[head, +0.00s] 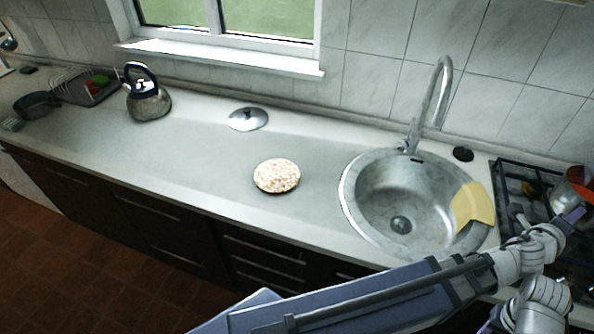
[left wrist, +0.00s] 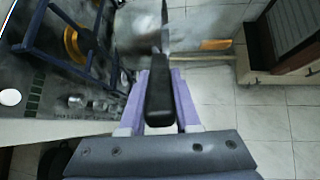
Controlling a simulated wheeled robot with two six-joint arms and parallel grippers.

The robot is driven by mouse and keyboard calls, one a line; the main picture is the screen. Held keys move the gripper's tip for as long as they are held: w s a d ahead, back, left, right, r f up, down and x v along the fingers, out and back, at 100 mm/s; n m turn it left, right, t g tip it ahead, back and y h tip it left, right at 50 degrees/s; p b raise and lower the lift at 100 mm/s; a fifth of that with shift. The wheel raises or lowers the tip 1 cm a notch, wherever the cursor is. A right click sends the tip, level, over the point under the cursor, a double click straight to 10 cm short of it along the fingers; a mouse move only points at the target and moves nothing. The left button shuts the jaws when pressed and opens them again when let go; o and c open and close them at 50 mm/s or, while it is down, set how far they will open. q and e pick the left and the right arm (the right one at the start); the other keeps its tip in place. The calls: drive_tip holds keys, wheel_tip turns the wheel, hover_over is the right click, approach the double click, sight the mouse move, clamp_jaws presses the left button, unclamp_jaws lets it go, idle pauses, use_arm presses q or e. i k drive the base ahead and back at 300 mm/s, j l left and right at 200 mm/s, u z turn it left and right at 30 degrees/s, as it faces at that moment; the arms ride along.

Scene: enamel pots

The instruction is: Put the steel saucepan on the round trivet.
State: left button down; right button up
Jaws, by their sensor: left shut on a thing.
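The round trivet (head: 277,176) is a pale speckled disc lying flat on the counter, left of the sink, with nothing on it. My left gripper (head: 574,214) is over the hob at the right edge in the head view. In the left wrist view its purple fingers are shut on a black handle (left wrist: 160,97), with a narrow steel part running on beyond it. The handle appears to belong to the steel saucepan (head: 564,196), partly cut off by the head view's right edge. My right gripper is not in view.
The sink (head: 400,205) with its tall tap (head: 437,95) and a yellow cloth (head: 473,206) lies between hob and trivet. A steel lid (head: 248,119) lies behind the trivet. A kettle (head: 147,98) stands farther left. The counter around the trivet is clear.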

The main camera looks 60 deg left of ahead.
sight(266, 191)
drive_tip(key=k+j, duration=0.4)
drive_tip(key=k, duration=0.25)
drive_tip(key=k+j+u, duration=0.15)
drive_tip(key=k+j, duration=0.25)
drive_tip(key=k, duration=0.25)
drive_tip(key=u, duration=1.05)
